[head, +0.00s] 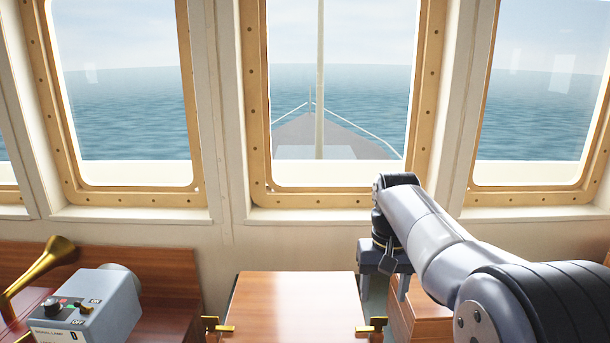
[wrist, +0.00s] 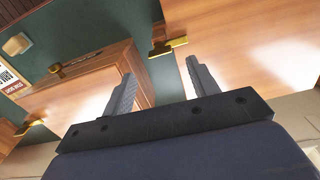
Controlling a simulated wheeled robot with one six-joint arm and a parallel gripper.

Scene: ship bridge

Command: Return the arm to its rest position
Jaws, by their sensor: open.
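My gripper (head: 392,284) points downward in the head view, at the end of my outstretched arm, to the right of the middle wooden surface. In the wrist view my gripper (wrist: 163,85) has its two fingers spread apart with nothing between them. Below and beyond the fingers are a wooden cabinet top (wrist: 85,92) and a gap with a dark green surface (wrist: 110,32). My gripper appears to touch nothing.
A wooden panel (head: 295,300) with brass fittings (head: 217,327) lies left of my gripper. A grey switch box (head: 88,310) and a brass horn (head: 45,265) stand at the left. Windows (head: 340,90) line the wall ahead.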

